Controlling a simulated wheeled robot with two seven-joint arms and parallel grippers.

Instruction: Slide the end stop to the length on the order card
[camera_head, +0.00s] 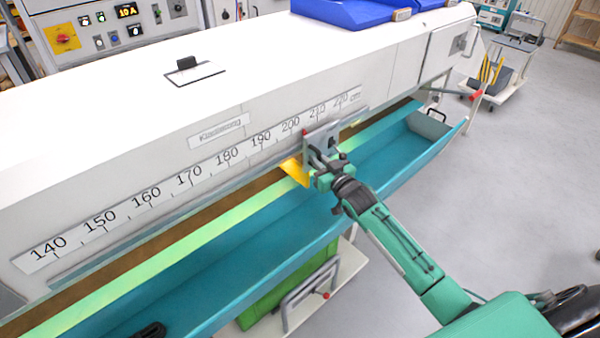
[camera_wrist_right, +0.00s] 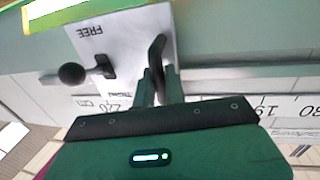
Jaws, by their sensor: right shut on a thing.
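The end stop (camera_head: 331,138) is a grey metal plate at the front of the machine, with a yellow flap (camera_head: 295,171) at its left. A small red mark on it lies between 200 and 210 on the printed scale (camera_head: 195,172). My right gripper (camera_head: 318,168) is shut on the stop's handle. The right wrist view shows this handle (camera_wrist_right: 158,52) between the fingers, a black ball-ended lever (camera_wrist_right: 72,74), and the upside-down word FREE on the plate. My left gripper is not in view. I cannot make out an order card.
A teal trough (camera_head: 270,262) runs along the machine's front below the scale, beside a light green strip (camera_head: 150,270). A dark object (camera_head: 150,330) lies at the bottom edge. Blue bins (camera_head: 350,12) sit on top. A trolley (camera_head: 495,80) stands at the back right; floor between is clear.

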